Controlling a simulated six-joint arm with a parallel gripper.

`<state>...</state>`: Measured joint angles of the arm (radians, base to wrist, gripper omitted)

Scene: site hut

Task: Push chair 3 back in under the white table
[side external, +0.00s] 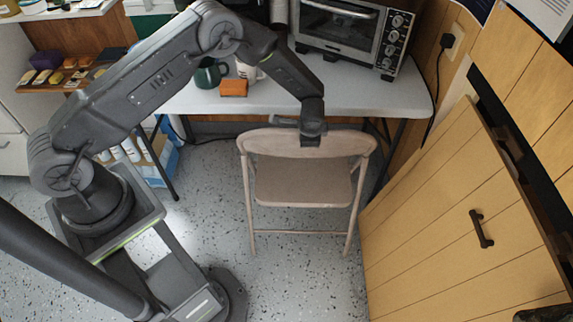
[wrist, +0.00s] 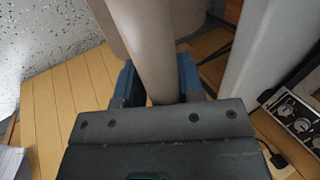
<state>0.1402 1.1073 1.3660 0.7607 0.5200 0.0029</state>
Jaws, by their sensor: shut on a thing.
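The chair (side external: 300,185) is a beige folding chair, upright on the floor in front of the white table (side external: 380,92). The chair's far side is partly hidden by the backrest.
A toaster oven (side external: 350,35), a dark green mug (side external: 209,75) and an orange box (side external: 234,88) stand on the table. A wooden door (side external: 450,215) with a black handle is close on the chair's right. Speckled floor (side external: 290,285) in front of the chair is clear.

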